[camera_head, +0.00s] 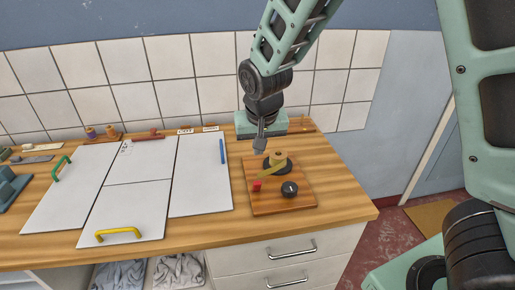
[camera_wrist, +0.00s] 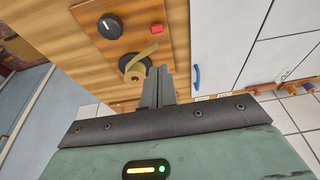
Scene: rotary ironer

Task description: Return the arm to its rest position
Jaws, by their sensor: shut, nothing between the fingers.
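My gripper (camera_head: 260,140) hangs from my raised arm above the back edge of the wooden control board, fingers pointing down. In the wrist view the two fingers (camera_wrist: 158,80) are together with nothing between them. The board (camera_head: 262,205) lies on the worktop and carries a brass-coloured lever with a round hub (camera_head: 278,158), a red button (camera_head: 257,186) and a black knob (camera_head: 289,189). The lever hub (camera_wrist: 135,70) shows just beyond my fingertips in the wrist view. I cannot tell whether the fingers touch it.
White panels (camera_head: 200,190) with a blue handle (camera_head: 222,151), a yellow handle (camera_head: 118,235) and a green handle (camera_head: 62,168) lie left of the board. Drawers (camera_head: 285,262) are below. Open air lies above the worktop.

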